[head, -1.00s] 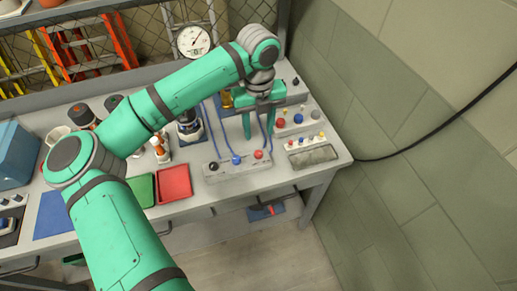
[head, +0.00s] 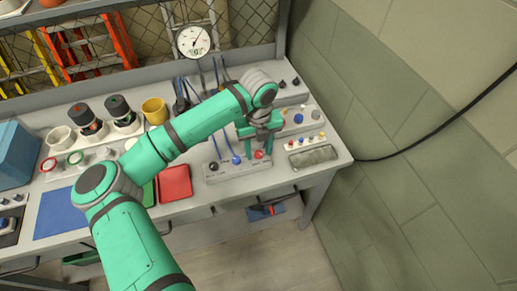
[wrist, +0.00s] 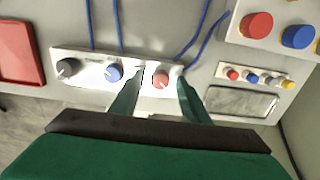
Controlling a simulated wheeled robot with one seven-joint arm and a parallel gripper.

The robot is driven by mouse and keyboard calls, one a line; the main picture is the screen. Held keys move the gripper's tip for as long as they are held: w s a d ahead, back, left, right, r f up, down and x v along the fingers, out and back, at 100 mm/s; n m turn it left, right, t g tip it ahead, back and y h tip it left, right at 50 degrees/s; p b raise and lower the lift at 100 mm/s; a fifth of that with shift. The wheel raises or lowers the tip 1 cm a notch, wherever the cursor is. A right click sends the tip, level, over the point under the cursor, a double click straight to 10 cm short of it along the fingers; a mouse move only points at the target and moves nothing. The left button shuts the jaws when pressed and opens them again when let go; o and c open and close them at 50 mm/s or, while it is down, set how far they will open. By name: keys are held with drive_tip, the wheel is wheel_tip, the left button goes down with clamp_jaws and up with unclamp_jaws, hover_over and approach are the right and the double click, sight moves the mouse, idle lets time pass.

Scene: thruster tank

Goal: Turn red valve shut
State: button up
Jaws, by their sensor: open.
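The red valve (head: 259,155) is a small red knob at the right end of a pale panel (head: 225,174) near the front of the bench. In the wrist view the red valve (wrist: 161,79) shows between my two green fingers. My gripper (head: 259,148) is open and points down over the panel's right end. In the wrist view my gripper (wrist: 160,84) has one finger on each side of the knob, with gaps on both sides. I cannot tell whether the fingertips reach down to the knob's height.
A blue knob (wrist: 114,73) and a black knob (wrist: 67,68) sit left on the same panel, with blue cables behind. A button strip with a grey plate (head: 313,155) lies to the right. A red tray (head: 174,183) is to the left. A gauge (head: 193,41) stands behind.

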drive_tip(key=c, duration=1.1)
drive_tip(key=shift+o, duration=0.2)
drive_tip(key=m, duration=0.4)
drive_tip(key=shift+m, duration=0.4)
drive_tip(key=m, duration=0.9)
drive_tip(key=shift+a, duration=0.1)
drive_tip(key=shift+m, duration=2.1)
